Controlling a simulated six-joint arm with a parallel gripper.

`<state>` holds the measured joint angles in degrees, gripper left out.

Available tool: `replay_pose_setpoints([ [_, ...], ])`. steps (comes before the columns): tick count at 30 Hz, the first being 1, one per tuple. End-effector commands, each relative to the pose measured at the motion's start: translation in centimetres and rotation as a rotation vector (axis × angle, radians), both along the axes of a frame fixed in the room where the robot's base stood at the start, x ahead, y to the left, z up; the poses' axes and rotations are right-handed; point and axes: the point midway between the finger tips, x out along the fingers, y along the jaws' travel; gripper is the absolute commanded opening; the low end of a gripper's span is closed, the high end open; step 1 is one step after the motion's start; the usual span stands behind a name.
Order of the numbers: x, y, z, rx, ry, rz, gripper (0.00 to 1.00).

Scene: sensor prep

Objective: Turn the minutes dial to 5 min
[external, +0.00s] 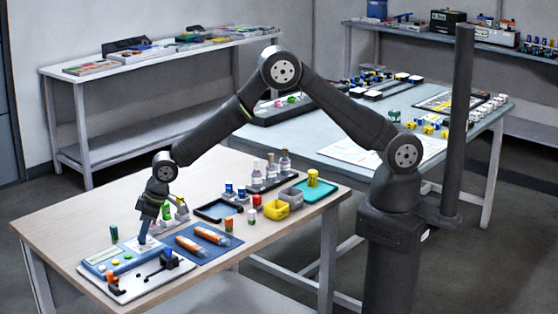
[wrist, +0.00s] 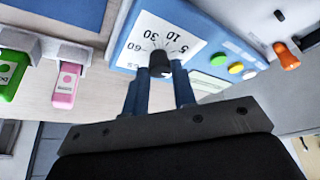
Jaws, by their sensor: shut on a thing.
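The minutes dial (wrist: 160,61) is a small black knob on a white scale plate (wrist: 146,30) marked 5, 10, 30 and 60, which appears upside down in the wrist view. My gripper (wrist: 158,72) has its two blue fingers on either side of the knob, shut on it. I cannot tell for certain which number the knob points to. The plate sits on a blue panel (wrist: 203,58) with green, yellow and white buttons. In the external view my gripper (external: 144,236) points down onto the blue panel (external: 100,256) at the table's front left; the dial is hidden there.
An orange knob (wrist: 287,58) and black levers are near the panel. Green (wrist: 12,72) and pink (wrist: 66,88) tagged pieces stand in white holders on the other side. Bottles and trays stand farther back.

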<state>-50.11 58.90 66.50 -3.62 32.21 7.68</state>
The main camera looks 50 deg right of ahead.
Motion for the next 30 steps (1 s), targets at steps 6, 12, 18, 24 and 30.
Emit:
replay_pose_setpoints([
  [6,0.03,-0.03,0.02,0.0,0.0,0.04,0.02],
  [12,0.14,-0.11,0.02,0.001,0.001,0.149,0.02],
  [18,0.3,-0.23,-0.01,0.001,0.003,0.307,0.02],
  [24,0.52,-0.29,0.0,0.002,0.002,0.475,0.02],
  [30,0.63,-0.26,0.04,0.002,0.0,0.619,0.02],
])
